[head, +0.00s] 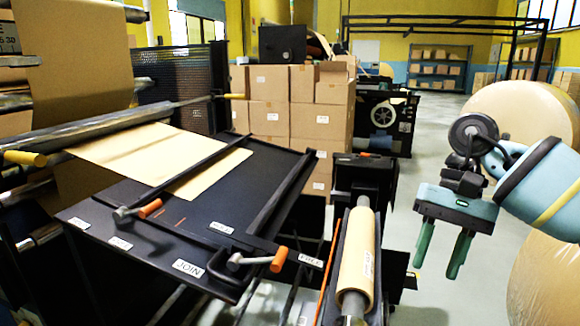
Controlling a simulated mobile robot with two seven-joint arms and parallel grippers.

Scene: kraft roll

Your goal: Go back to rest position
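My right gripper (440,250) hangs at the right of the head view with its two green fingers pointing down. The fingers are apart and nothing is between them. It is to the right of a kraft roll (359,250) on a metal shaft, and apart from it. A sheet of kraft paper (165,155) lies across the black splicing table (200,215) at the left. My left gripper does not show.
Two clamp handles with orange grips, the left one (150,208) and the right one (279,259), sit along the table's front. Stacked cartons (270,115) stand behind. Large kraft rolls (525,110) stand at the right. Grey floor (435,140) is free between.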

